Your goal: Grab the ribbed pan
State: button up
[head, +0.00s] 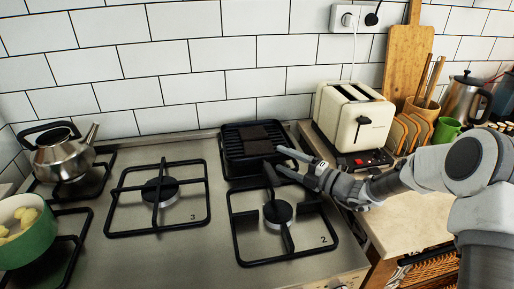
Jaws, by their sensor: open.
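The ribbed pan (232,143) is black and square, with raised ridges. It rests on the back right burner of the hob, close to the tiled wall. A dark brown flat piece lies over its middle; I cannot tell what it is. A dark handle-like bar (271,176) extends from the pan's front right toward the front burner. My gripper (279,158) comes in from the right and is open, at the pan's front right corner. Its fingertips are close to the handle; I cannot tell whether they touch it. Nothing shows held between them.
A cream toaster (354,117) stands right of the pan, behind my forearm. Bread slices (408,132), a green mug (446,131) and a cutting board (406,65) are farther right. A steel kettle (62,157) and green pot (25,233) occupy the left burners. The middle burner (160,190) is empty.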

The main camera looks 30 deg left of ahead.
aim_at(279, 158)
jog(key=a, duration=0.4)
jog(key=shift+w+a+b, duration=0.2)
jog(key=shift+w+b, duration=0.15)
grip_shut()
dwell(0.9)
jog(key=shift+r, duration=0.2)
